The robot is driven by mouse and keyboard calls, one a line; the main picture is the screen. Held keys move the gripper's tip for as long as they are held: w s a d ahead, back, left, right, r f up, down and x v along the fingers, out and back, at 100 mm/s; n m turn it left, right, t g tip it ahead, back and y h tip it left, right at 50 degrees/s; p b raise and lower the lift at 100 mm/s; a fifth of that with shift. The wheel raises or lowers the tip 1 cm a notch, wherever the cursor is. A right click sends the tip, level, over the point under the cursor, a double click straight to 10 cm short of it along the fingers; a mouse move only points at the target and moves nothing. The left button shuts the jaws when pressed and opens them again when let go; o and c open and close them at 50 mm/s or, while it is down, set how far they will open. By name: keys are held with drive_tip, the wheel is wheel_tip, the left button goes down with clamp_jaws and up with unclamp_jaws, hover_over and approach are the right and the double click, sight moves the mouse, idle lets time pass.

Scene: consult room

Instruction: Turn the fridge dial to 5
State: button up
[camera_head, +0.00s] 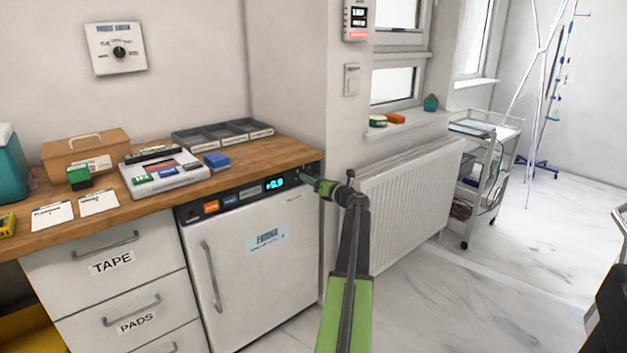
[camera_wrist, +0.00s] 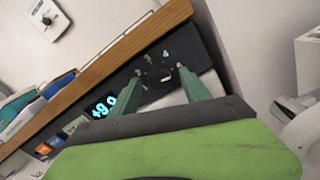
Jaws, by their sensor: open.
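The small white fridge (camera_head: 255,265) stands under the wooden counter, its door closed. Its dark top panel has a lit display (camera_head: 275,184), which reads +9.0 in the wrist view (camera_wrist: 104,106). The dark fridge dial (camera_wrist: 158,77) is at the panel's right end, with small white marks around it. Its setting is too small to read. My gripper (camera_head: 306,178) is at that end of the panel and hides the dial in the head view. In the wrist view my gripper's two green fingers (camera_wrist: 156,76) are apart, one on each side of the dial. I cannot tell whether they touch it.
The counter (camera_head: 190,188) overhangs just above the panel. A white radiator (camera_head: 410,205) stands right of my arm, and a wheeled trolley (camera_head: 487,165) beyond it. A separate wall dial (camera_head: 119,52) is at upper left. The floor in front of the radiator is clear.

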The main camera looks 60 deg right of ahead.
drive_tip(key=v, duration=1.7)
drive_tip(key=shift+s, duration=0.15)
drive_tip(key=shift+a, duration=0.1)
